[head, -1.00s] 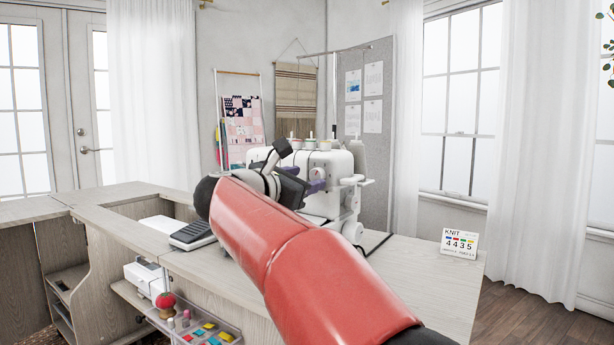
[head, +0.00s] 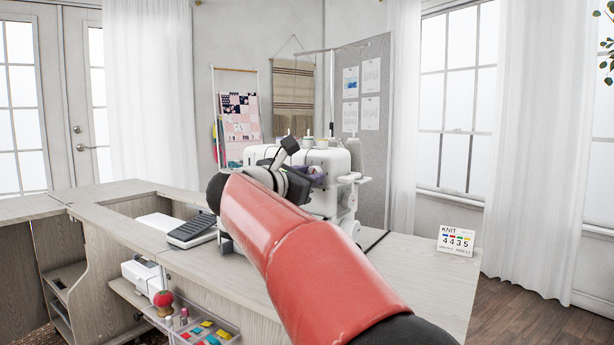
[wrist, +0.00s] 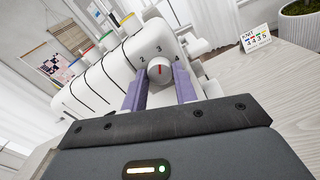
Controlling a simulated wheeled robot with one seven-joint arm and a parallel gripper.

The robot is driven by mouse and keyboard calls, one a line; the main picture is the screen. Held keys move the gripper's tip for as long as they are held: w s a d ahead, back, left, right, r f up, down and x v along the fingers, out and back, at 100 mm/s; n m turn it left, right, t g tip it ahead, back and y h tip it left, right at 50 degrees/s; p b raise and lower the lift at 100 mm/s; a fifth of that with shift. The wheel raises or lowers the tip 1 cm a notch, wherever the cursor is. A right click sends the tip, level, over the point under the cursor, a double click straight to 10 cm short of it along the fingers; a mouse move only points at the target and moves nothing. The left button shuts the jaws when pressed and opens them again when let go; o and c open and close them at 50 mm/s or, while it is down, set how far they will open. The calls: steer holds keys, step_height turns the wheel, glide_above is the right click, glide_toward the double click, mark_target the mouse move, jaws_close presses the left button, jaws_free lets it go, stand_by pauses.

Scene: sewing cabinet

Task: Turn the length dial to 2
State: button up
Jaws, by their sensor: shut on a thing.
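In the head view the serger (head: 330,160) stands on the table behind my red arm, which hides the dial and most of my gripper.
The wooden table (head: 425,275) bears a KNIT 4435 card (head: 456,241) at right and a grey pedal-like item (head: 190,231) at left. Thread cones (head: 308,142) top the serger. A clear tray (head: 205,330) sits lower, in front. The right tabletop is mostly clear.

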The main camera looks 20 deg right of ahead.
steer(key=n+p, duration=0.2)
steer(key=n, duration=0.4)
steer(key=shift+r, duration=0.15)
steer(key=n+p, duration=0.2)
steer(key=n, duration=0.1)
steer(key=shift+n, duration=0.4)
steer(key=shift+n+p, duration=0.65)
steer(key=shift+n, duration=0.55)
steer(key=o, duration=1)
steer(key=shift+c, duration=0.2)
